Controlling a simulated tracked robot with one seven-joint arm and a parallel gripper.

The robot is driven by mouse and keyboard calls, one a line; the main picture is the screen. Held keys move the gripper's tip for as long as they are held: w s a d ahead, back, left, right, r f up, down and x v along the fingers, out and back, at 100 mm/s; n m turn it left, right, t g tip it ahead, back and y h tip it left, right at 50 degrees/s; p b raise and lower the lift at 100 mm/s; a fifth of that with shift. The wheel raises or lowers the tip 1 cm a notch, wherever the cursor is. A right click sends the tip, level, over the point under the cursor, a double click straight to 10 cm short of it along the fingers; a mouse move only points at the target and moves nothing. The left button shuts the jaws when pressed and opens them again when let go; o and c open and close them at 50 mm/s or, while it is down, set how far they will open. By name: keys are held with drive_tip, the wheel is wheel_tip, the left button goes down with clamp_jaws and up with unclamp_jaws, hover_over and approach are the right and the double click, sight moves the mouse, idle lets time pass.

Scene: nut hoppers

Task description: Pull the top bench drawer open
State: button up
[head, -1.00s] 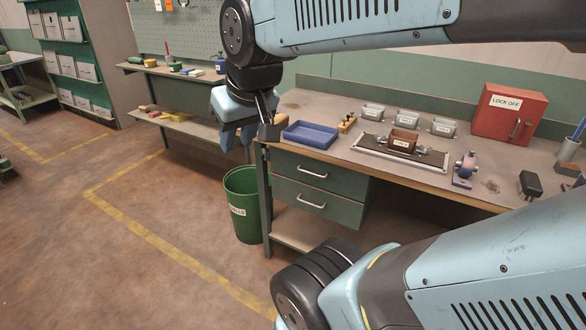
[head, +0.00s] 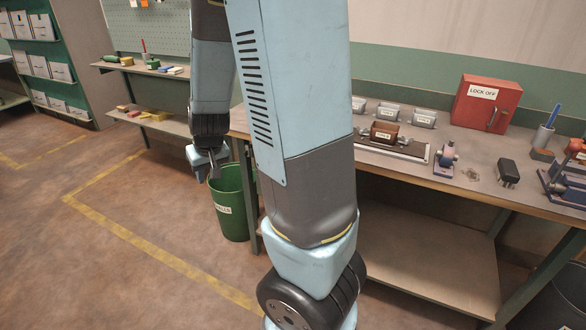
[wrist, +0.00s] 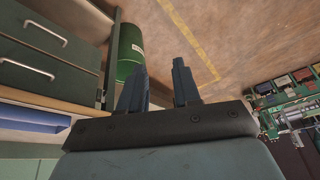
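The top bench drawer (wrist: 76,83) is dark green and shows at the left of the wrist view, where the bench appears upside down. Its silver bar handle (wrist: 28,68) is clear. The lower drawer, with its handle (wrist: 45,33), is beside it. Both drawers look shut. In the head view my arm hides both drawers. My gripper (wrist: 160,72) is open, with a gap between its dark fingers and nothing in it. In the head view my gripper (head: 210,172) hangs beyond the bench's left end, by the green bin, apart from the drawers.
The green bin (head: 229,222) stands on the floor by the bench's left end; it also shows in the wrist view (wrist: 129,55). The bench top (head: 480,172) carries metal bins, a red lock-off box (head: 485,103) and tools. A blue tray (wrist: 30,118) lies near its edge. Floor at left is clear.

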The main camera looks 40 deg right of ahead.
drive_tip(key=w+d+f+g+h, duration=0.1)
drive_tip(key=d+f+h, duration=0.2)
drive_tip(key=d+f, duration=0.35)
drive_tip(key=w+d+f+h, duration=0.15)
drive_tip(key=d+f, duration=0.25)
drive_tip(key=f, duration=0.5)
drive_tip(key=w+d+f+n+h, duration=0.1)
drive_tip(key=d+n+h, duration=0.1)
drive_tip(key=d, duration=0.6)
drive_tip(key=w+d+f+n+t+h, duration=0.1)
drive_tip(key=d+h, duration=0.3)
drive_tip(key=d, duration=0.5)
drive_tip(key=w+d+n+t+h, duration=0.1)
drive_tip(key=d+h, duration=0.3)
drive_tip(key=d, duration=0.4)
drive_tip(key=shift+w+d+f+n, duration=0.2)
drive_tip(key=shift+w+f+n, duration=0.2)
drive_tip(key=shift+n, duration=0.5)
drive_tip(key=shift+c, duration=0.4)
drive_tip(key=shift+s, duration=0.1)
clamp_jaws()
drive_tip(key=shift+t, duration=0.3)
